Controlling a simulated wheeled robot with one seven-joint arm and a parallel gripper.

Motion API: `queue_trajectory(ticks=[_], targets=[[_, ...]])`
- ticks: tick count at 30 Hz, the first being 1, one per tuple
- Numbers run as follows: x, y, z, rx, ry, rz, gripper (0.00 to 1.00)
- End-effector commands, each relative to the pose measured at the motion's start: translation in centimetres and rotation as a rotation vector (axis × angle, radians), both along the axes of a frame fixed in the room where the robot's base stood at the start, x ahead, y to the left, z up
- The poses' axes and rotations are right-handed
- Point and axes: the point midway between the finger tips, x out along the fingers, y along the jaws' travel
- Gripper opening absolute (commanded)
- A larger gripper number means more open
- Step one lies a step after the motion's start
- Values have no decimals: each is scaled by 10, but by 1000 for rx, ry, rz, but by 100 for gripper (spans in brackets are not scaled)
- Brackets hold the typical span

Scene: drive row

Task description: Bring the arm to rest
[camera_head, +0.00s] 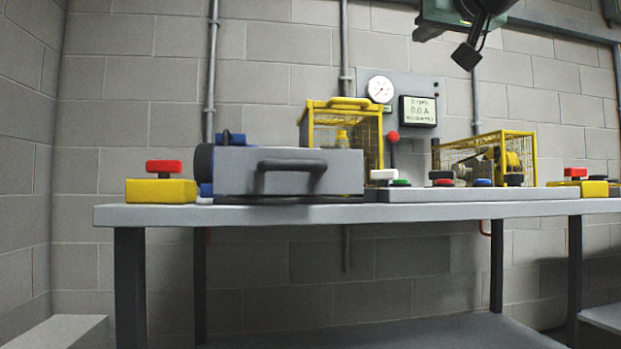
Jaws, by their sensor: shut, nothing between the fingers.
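My gripper (467,56) hangs at the top right of the head view, dark, with its fingers together and nothing held. It points down and a little to the left. It is in front of the block wall, above and apart from the bench (330,213) and what stands on it. The upper part of my arm is cut off by the top edge of the picture.
The bench carries a grey handled housing (232,172), two yellow wire cages (318,130) (519,150), a row of coloured buttons (442,180) and yellow boxes with red buttons (161,190). A gauge and display panel (417,111) is on the wall. The space around my gripper looks free.

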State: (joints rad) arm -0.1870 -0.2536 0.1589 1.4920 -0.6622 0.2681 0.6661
Motion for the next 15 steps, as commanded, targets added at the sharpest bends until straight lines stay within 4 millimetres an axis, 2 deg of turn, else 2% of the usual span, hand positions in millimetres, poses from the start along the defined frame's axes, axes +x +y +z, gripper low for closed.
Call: queue_trajectory(ticks=[8,11,15], targets=[[13,21,-41,-37,130,28,0],[17,31,-65,-61,202,44,0],[19,49,-109,-103,329,72,0]])
